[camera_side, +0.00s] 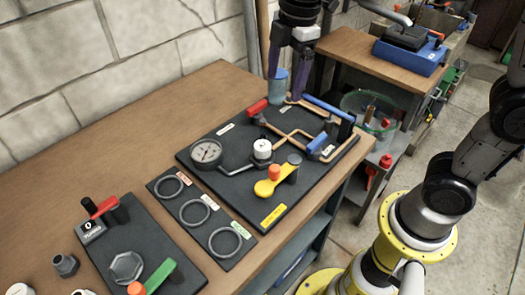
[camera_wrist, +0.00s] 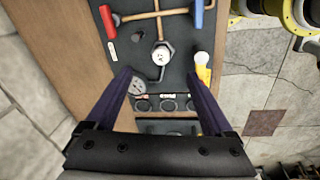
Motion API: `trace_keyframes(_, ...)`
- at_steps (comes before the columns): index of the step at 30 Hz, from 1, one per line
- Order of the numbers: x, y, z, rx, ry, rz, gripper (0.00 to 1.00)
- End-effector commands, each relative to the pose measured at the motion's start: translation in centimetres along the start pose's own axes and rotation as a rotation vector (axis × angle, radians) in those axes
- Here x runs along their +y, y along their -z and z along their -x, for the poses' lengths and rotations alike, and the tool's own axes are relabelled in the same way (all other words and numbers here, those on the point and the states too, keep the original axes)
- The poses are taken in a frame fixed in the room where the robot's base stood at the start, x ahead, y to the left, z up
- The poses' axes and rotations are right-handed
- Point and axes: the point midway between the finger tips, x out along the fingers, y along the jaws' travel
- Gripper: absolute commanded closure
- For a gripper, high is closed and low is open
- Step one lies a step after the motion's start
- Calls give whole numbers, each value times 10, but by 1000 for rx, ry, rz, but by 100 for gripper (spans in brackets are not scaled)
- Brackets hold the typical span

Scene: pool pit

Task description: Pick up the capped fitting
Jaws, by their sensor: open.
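A small fitting with a white cap (camera_side: 262,147) stands upright on the dark board; I take it as the capped fitting. In the wrist view the white cap (camera_wrist: 161,54) sits on a grey hexagonal base, at the end of a copper pipe. My gripper (camera_side: 287,76) hangs over the back of the board, in the side view beyond the fitting. In the wrist view my gripper (camera_wrist: 160,74) is open and empty, its purple fingers wide apart. The cap appears between and slightly beyond the fingertips, not touching either.
The board carries a gauge (camera_side: 206,152), a red handle (camera_side: 254,107), a blue handle (camera_side: 318,142) and a yellow lever (camera_side: 268,187). A ring plate (camera_side: 200,213) lies nearer.

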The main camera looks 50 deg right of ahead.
Motion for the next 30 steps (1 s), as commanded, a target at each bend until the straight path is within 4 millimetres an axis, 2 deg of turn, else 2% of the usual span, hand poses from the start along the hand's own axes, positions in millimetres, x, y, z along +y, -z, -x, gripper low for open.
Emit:
trace_keyframes(1,6,10,-14,-12,32,23,13)
trace_keyframes(3,12,20,-28,-23,61,40,13)
trace_keyframes(9,8,31,-55,-46,115,66,13)
trace_keyframes(13,5,31,-71,-47,117,69,13)
trace_keyframes(21,0,28,-120,-46,116,67,13)
trace_keyframes(30,-2,28,-143,-46,115,67,13)
